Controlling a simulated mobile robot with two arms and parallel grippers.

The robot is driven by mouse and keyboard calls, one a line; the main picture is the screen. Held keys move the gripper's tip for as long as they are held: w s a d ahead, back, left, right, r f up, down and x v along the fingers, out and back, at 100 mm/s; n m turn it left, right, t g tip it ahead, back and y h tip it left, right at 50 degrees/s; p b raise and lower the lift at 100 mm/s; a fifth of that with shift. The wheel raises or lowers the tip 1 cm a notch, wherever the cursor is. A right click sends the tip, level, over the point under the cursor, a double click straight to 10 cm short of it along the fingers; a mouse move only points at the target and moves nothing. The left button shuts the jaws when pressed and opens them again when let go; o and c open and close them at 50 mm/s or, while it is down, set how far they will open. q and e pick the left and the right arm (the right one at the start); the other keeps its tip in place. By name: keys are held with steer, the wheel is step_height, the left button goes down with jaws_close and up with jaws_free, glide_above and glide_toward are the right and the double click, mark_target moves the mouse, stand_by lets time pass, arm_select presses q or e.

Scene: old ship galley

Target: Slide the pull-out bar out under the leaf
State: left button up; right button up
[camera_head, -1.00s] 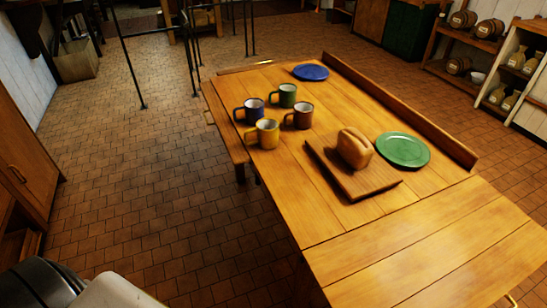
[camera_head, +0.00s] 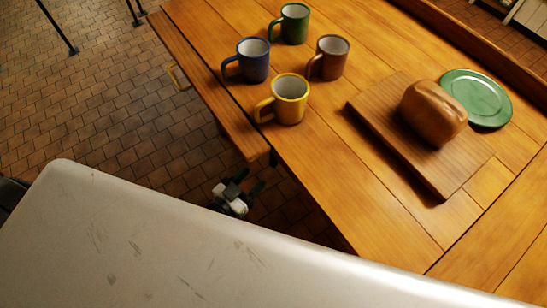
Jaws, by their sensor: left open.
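The wooden table (camera_head: 330,168) fills the upper right of the head view. A narrow wooden strip (camera_head: 205,85) runs along its left side, with a brass loop handle (camera_head: 178,77) on its outer side. A wide plank section, seemingly the leaf (camera_head: 487,248), lies flat at the lower right, past a seam. I cannot make out the pull-out bar; the leaf's underside is hidden. My left gripper (camera_head: 248,184) is open and empty, low beside the table's left edge near the strip's front end, apart from the handle. My right gripper is not in view.
On the table stand blue (camera_head: 253,62), green (camera_head: 294,25), brown (camera_head: 331,58) and yellow (camera_head: 290,101) mugs. A loaf (camera_head: 433,112) sits on a board (camera_head: 415,150) beside a green plate (camera_head: 477,97). My own pale bodywork hides the bottom.

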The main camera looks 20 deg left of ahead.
mark_target(271, 161)
arm_select(q)
steer(key=x, duration=0.8)
steer(key=shift+w+d+b, duration=0.2)
steer(key=shift+w+b, duration=0.05)
steer(key=shift+b, duration=0.05)
steer(key=shift+w+d, duration=0.15)
steer(key=shift+w, duration=0.15)
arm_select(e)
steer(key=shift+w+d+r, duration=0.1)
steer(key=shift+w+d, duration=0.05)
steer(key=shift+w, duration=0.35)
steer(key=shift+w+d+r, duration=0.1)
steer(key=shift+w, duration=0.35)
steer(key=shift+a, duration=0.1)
arm_select(q)
steer(key=c, duration=0.8)
jaws_close()
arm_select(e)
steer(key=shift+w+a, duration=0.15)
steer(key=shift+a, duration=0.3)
